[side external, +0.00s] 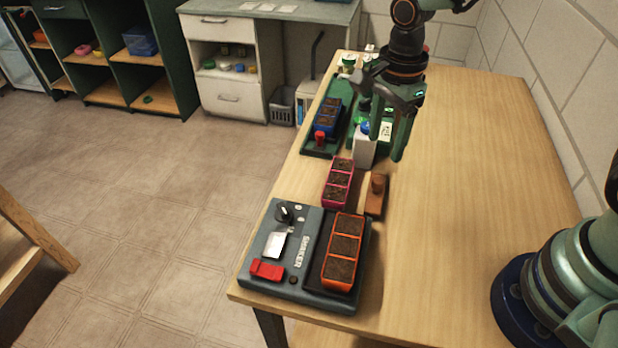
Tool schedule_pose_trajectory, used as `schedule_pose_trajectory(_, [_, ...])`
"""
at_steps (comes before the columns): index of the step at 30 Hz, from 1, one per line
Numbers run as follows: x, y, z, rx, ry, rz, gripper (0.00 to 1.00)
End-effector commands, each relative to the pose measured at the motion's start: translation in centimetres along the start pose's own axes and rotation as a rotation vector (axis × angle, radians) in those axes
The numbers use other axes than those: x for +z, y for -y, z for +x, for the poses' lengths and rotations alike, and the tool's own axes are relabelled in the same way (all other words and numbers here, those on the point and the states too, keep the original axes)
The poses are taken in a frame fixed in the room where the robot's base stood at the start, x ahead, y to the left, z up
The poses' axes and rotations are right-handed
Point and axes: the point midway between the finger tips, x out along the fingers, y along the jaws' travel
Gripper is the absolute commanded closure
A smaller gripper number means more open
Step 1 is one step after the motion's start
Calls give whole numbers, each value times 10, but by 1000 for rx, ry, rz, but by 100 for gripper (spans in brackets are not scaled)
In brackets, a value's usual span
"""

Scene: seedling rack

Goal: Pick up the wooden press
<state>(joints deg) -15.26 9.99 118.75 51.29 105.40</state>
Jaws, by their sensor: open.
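The wooden press (376,194) is a small brown block with a rounded knob on top. It stands on the table just right of a pink seedling tray (337,183). My gripper (384,140) hangs from above with its green fingers pointing down. It is open and empty, above and behind the press in the picture, and apart from it. The fingers partly cover a white box (364,152) behind them.
A grey shaker (255,262) with an orange tray (344,252) on it stands at the table's front left. A green holder (342,92) with a blue tray (328,117) and a red-topped item (320,139) is farther back. The table's right side (480,150) is clear.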

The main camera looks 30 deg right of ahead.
Motion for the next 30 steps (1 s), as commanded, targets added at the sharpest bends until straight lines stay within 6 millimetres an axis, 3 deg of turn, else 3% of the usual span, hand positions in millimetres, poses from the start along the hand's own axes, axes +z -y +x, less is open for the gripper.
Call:
schedule_pose_trajectory(9, [0,-1,49,3,-1,-2,34])
schedule_pose_trajectory(16, [0,-2,65,3,-1,-2,34])
schedule_pose_trajectory(24, [0,-5,101,4,-1,-3,34])
schedule_pose_trajectory(30, [0,-4,108,0,0,-3,34])
